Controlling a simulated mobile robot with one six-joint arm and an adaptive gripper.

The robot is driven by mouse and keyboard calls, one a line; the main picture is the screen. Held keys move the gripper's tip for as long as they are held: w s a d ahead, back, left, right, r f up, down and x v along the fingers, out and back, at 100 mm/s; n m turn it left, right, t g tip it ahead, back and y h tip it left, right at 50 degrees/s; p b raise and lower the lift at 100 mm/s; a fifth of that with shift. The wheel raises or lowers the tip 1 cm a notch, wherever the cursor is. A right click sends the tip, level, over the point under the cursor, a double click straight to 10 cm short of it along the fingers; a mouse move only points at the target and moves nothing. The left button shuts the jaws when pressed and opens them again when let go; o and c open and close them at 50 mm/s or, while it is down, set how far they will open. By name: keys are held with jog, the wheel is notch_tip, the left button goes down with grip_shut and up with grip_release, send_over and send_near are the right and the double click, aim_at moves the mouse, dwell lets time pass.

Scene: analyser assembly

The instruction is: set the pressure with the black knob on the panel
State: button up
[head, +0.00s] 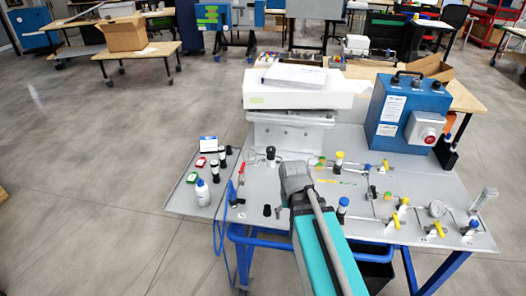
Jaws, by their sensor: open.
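The flat grey panel (380,177) carries small valves and fittings. A black knob-like part (271,153) stands near its back left, just left of and behind my gripper. A second small black part (267,210) stands upright near the front left; I cannot tell which is the pressure knob. My gripper (293,178) is at the grey end of my teal arm, over the left middle of the panel. It is open, its fingers are not clearly distinguishable, and no held thing shows. My arm hides part of the panel below it. A round gauge (437,209) sits at the right.
A white instrument (297,92) stands behind the panel, and a blue box with a red button (402,112) stands at the back right. Several bottles, including a white one (202,193), stand on the left. Open floor lies left.

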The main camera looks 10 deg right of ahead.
notch_tip(320, 180, up, 12)
jog(key=p, duration=1.1)
send_over(271, 148)
jog(key=shift+s+f+m, duration=0.1)
jog(key=shift+s+m, duration=0.05)
jog(key=shift+m, duration=0.15)
jog(key=shift+f, duration=0.2)
notch_tip(271, 148, down, 13)
jog(key=b, duration=1.3)
jog(key=shift+f, duration=0.2)
jog(key=c, duration=1.1)
jog(key=shift+c, duration=0.2)
